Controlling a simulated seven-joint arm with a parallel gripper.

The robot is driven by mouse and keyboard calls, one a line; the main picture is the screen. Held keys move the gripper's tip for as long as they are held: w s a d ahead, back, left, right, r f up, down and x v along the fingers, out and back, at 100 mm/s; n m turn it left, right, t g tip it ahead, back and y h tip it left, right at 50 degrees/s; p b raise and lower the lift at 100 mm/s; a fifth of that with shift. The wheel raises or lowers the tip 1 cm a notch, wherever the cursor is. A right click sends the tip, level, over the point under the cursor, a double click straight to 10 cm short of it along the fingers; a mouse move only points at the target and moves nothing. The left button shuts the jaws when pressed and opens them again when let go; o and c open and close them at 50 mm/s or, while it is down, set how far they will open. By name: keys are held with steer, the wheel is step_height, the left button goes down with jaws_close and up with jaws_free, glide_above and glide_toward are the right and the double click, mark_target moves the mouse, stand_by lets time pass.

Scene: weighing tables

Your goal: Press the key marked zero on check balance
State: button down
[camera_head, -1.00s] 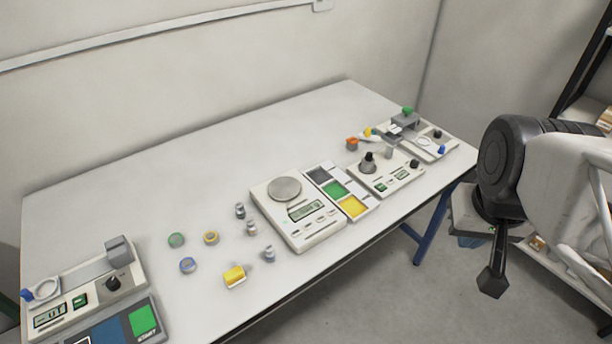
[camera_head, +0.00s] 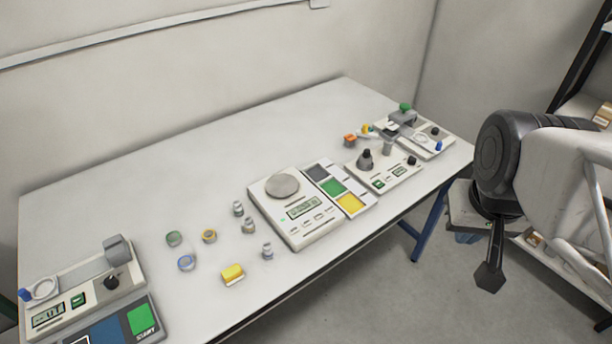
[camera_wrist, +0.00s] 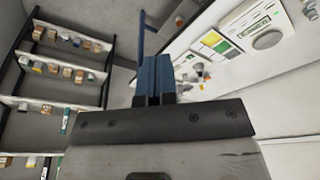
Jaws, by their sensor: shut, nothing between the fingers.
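A white balance (camera_head: 312,228) with a round grey pan (camera_head: 283,186), a small display and a row of keys near its front edge stands mid-table. Its key markings are too small to read, so I cannot tell which one says zero. The balance also shows in the wrist view (camera_wrist: 247,22), at the upper right. My gripper (camera_head: 489,277) hangs over the floor, right of the table and apart from it. In the wrist view its blue fingers (camera_wrist: 154,76) are together and empty.
Beside the balance lie a tray with grey, green and yellow panels (camera_head: 333,187) and another instrument (camera_head: 388,177). Small weights (camera_head: 248,226), coloured discs (camera_head: 186,262) and a yellow block (camera_head: 232,273) lie to its left. Another device (camera_head: 76,290) stands far left. Shelves stand at right.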

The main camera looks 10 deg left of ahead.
steer(key=shift+w, duration=0.1)
steer(key=n+t+h, duration=0.5)
steer(key=n+h, duration=0.1)
steer(key=n, duration=1.3)
glide_above(307, 224)
step_height(307, 224, down, 16)
steer(key=shift+f, duration=0.2)
steer(key=shift+f, duration=4.25)
